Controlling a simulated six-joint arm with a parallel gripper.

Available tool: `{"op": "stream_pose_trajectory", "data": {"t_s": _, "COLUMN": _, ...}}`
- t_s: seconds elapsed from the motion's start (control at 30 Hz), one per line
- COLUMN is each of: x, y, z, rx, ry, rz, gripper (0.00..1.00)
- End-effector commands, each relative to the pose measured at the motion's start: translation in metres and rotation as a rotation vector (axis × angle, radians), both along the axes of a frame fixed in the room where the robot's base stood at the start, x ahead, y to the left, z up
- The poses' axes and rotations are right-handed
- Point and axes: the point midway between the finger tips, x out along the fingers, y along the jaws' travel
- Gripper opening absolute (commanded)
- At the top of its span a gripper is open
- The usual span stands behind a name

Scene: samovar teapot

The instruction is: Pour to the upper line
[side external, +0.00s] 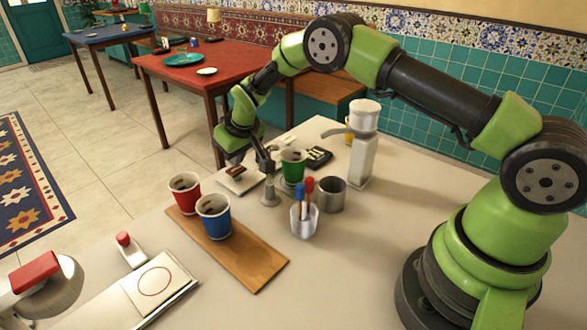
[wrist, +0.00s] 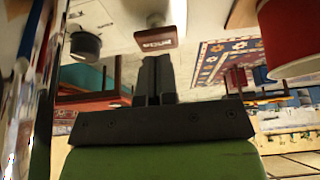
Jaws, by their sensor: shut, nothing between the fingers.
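My gripper (side external: 265,162) is shut and empty, with its dark fingers over the table just left of the green cup (side external: 292,166). In the wrist view its closed fingers (wrist: 158,75) have nothing between them. The red cup (side external: 183,192) and blue cup (side external: 214,216) stand upright on a wooden board (side external: 253,262); dark contents show in all three cups. I cannot make out any lines inside them. A tall pale dispenser (side external: 361,150) with a white top stands behind at the right. A large red surface (wrist: 292,38), probably the red cup, fills the wrist view's upper right.
A metal cup (side external: 332,195) and a clear holder (side external: 305,224) with red and blue sticks stand near the green cup. A small grey knobbed object (side external: 269,193) is below my gripper. A white block with a brown top (side external: 239,181) lies left.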

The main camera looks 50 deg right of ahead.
Motion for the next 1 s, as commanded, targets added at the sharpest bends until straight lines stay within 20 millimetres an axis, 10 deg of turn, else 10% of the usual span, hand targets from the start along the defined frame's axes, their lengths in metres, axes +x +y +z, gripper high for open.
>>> {"op": "stream_pose_trajectory", "data": {"t_s": 1.0, "x": 0.000, "y": 0.000, "z": -0.022, "rx": 0.000, "ry": -0.001, "rz": 0.000, "gripper": 0.00}}
